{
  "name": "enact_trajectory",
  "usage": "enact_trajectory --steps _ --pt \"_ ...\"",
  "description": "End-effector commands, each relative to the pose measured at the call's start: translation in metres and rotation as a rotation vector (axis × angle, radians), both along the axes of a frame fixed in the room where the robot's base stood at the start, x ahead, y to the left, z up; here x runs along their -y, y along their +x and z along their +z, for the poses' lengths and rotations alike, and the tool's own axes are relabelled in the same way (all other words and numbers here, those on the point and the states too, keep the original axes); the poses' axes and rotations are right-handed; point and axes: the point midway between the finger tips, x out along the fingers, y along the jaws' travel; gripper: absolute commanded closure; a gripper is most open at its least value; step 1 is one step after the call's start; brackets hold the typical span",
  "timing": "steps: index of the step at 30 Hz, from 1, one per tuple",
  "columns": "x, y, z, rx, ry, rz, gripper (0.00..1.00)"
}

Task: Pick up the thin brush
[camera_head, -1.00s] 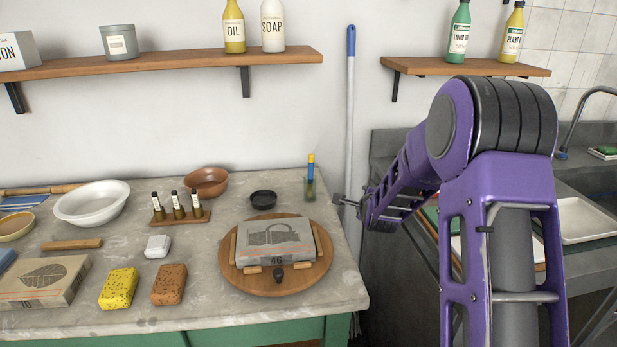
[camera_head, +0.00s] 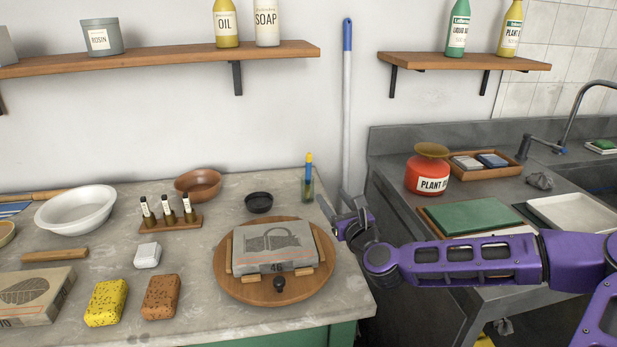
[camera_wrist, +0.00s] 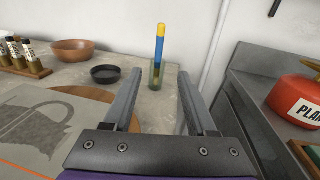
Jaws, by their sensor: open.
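The thin brush (camera_head: 309,164) has a blue handle with a yellow end and stands upright in a small glass jar (camera_head: 308,188) at the back right of the worktop. In the wrist view the brush (camera_wrist: 159,47) rises from the greenish jar (camera_wrist: 155,76), beyond my fingers and nearly midway between them. Its lower end is seen only dimly through the glass. My gripper (camera_head: 340,205) is at the right edge of the worktop, in front of and to the right of the jar. In the wrist view my gripper (camera_wrist: 160,90) is open and empty.
A round wooden turntable (camera_head: 228,283) carries a lithographic stone (camera_head: 290,250) left of my gripper. A black dish (camera_head: 259,203) sits left of the jar. A broom handle (camera_head: 347,110) leans by the wall behind. A red plant can (camera_head: 428,178) stands on the grey counter (camera_head: 385,165).

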Motion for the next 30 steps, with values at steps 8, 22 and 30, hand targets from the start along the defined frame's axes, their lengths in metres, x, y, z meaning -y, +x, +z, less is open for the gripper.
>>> enact_trajectory --steps 8,22,30 --pt "-0.015 0.036 0.005 0.013 0.017 0.001 0.43" --pt "-0.042 0.110 0.005 0.010 0.016 0.001 0.43" --pt "-0.051 0.133 0.004 0.010 0.016 0.002 0.43"
